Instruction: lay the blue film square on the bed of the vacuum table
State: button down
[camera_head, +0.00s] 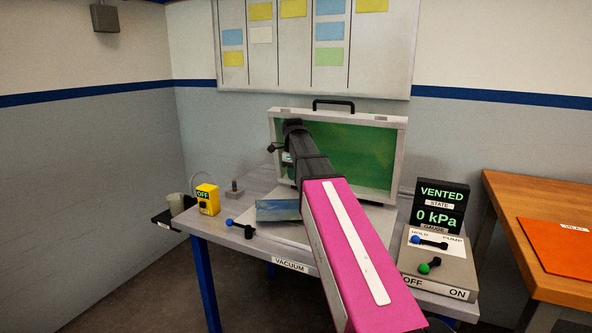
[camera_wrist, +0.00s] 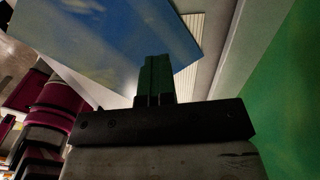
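The blue film square (camera_head: 278,210) shows in the head view left of my pink arm link, over the front of the vacuum table; the arm hides part of it. In the wrist view the film (camera_wrist: 110,30) spreads beyond my fingers. My gripper (camera_wrist: 155,60) has its fingers together across the film's near edge and appears shut on it. In the head view my arm mostly hides the gripper. The vacuum table's pale bed (camera_head: 295,238) lies under the film, partly covered. Its green-lined lid (camera_head: 365,155) stands open behind. I cannot tell the film's exact height above the bed.
A gauge display (camera_head: 441,206) reads VENTED and 0 kPa, above a lever box (camera_head: 437,262) at right. A yellow OFF box (camera_head: 207,199) and a blue-knobbed lever (camera_head: 240,228) are at left. An orange sheet (camera_head: 560,246) lies on the wooden bench (camera_head: 520,193).

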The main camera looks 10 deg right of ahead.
jog(key=shift+w+d+m, duration=0.2)
jog(key=shift+w+m, duration=0.2)
jog(key=shift+m, duration=0.1)
jog(key=shift+w+r, duration=0.1)
send_over(294, 200)
jog(key=shift+f, duration=2.6)
jog(key=shift+d, duration=0.1)
jog(key=shift+s+d, duration=0.3)
jog(key=shift+d, duration=1.5)
jog(key=shift+s+d, duration=0.35)
jog(key=shift+d, duration=1.4)
jog(key=shift+s+d, duration=0.3)
jog(key=shift+d, duration=1.5)
jog(key=shift+d, duration=0.2)
